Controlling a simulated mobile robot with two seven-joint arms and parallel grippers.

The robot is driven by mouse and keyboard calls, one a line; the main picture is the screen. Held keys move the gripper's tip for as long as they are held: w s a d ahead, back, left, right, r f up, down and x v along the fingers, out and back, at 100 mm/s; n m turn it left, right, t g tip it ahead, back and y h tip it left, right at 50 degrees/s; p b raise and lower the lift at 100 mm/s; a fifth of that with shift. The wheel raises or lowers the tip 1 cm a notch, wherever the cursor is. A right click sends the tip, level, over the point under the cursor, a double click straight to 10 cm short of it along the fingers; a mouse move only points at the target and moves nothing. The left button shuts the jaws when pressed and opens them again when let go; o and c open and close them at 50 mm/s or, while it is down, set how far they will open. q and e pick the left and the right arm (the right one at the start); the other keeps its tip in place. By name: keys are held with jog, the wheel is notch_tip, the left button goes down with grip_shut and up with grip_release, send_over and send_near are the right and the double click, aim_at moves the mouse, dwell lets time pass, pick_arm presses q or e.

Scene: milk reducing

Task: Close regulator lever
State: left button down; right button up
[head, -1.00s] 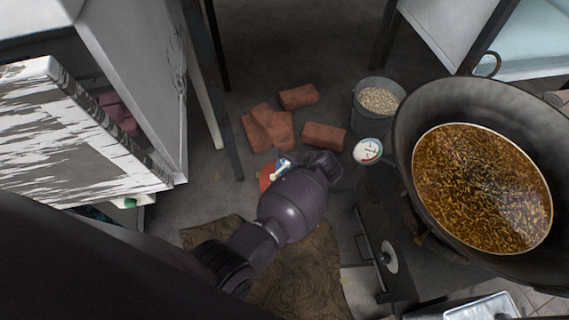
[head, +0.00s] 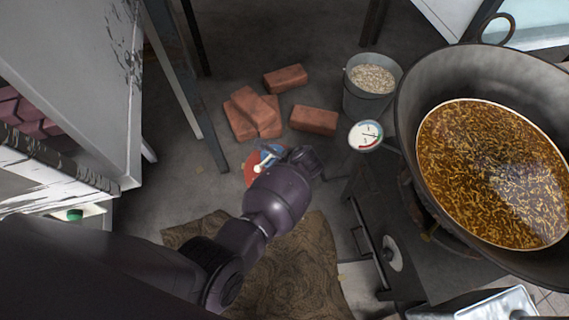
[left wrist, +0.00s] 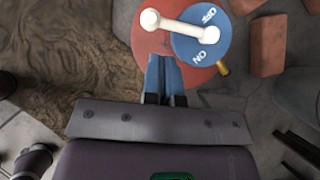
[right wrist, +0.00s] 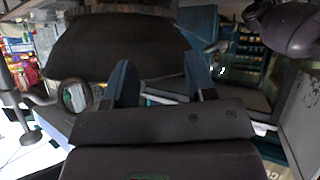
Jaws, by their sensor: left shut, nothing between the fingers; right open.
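The regulator is a blue disc (left wrist: 200,45) marked ON and OFF, on top of a red cylinder (left wrist: 150,40). In the head view the lever (head: 264,163) shows beside my left wrist, which hides part of the regulator. My right gripper (right wrist: 163,80) is open and empty, facing a large dark wok (right wrist: 115,45).
The wok (head: 408,100) of brown liquid stands at right on a dark stove. A brown mat (head: 300,265) covers the near floor.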

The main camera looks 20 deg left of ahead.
aim_at(261, 165)
pick_arm(q)
jog(key=a+f, duration=0.1)
jog(key=w+a+f+b, duration=0.1)
jog(key=a, duration=0.1)
jog(key=shift+a+f, duration=0.2)
pick_arm(e)
jog(key=shift+d+r+t, duration=0.1)
jog(key=shift+d+t, duration=0.1)
jog(key=shift+t, duration=0.3)
pick_arm(q)
jog(key=shift+a, duration=0.1)
pick_arm(e)
jog(key=shift+w+d+r, duration=0.1)
